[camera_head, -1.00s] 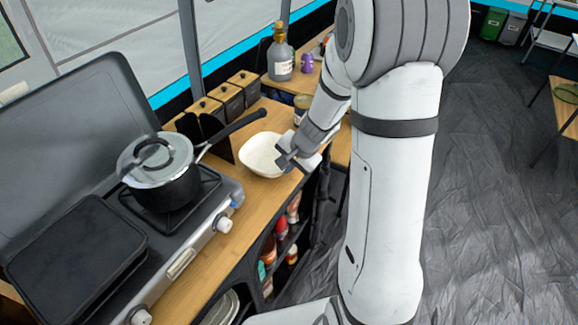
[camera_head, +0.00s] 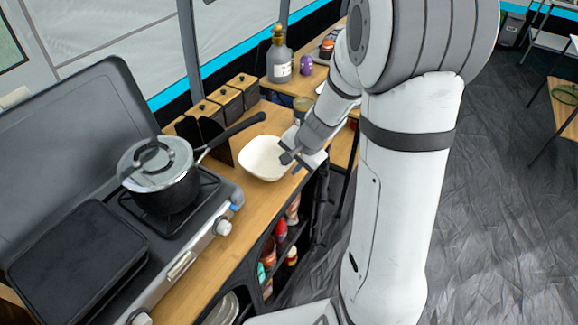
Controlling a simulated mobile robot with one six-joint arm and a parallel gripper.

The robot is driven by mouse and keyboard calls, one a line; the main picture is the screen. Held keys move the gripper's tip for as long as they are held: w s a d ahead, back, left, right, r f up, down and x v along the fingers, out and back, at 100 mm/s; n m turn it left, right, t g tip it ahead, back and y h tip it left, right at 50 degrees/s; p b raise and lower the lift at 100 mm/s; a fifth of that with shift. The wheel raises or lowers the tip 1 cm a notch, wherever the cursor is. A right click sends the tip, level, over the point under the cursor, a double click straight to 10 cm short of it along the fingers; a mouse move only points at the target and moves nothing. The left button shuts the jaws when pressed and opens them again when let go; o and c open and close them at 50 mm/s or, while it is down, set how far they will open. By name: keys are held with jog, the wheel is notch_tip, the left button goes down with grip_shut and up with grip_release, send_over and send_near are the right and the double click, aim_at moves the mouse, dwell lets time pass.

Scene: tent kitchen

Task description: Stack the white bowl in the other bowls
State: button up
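The white bowl (camera_head: 262,158) stands upright on the wooden counter, right of the stove and close to the counter's front edge. My gripper (camera_head: 287,158) is at the bowl's right rim, its fingertips overlapping the rim in the picture. I cannot tell whether the fingers touch or grip the rim, as they are small and partly hidden by the wrist. Pale rounded dishes (camera_head: 222,309) show partly on the shelf below the counter; I cannot tell whether they are bowls or plates.
A lidded pot (camera_head: 160,175) sits on the stove, its long handle (camera_head: 237,131) reaching toward the bowl. Wooden-topped dark boxes (camera_head: 222,100) stand behind the bowl. A bottle (camera_head: 279,58) and purple item (camera_head: 306,66) are farther back. Open floor lies at right.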

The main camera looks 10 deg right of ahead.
jog(key=s+r+n, duration=0.4)
jog(key=s+r, duration=0.6)
jog(key=r, duration=0.2)
jog(key=shift+a+r+h+p, duration=0.25)
jog(key=shift+r+h+p, duration=0.05)
jog(key=shift+r+h, duration=0.1)
jog(key=shift+o, duration=0.2)
jog(key=s+r+n+h, duration=0.2)
jog(key=s+n, duration=0.3)
jog(key=s, duration=0.4)
jog(key=shift+s+d+r+n, duration=0.3)
jog(key=shift+s+d+r, duration=0.1)
jog(key=shift+d+r, duration=0.1)
jog(key=shift+o, duration=0.2)
jog(key=shift+s, duration=0.25)
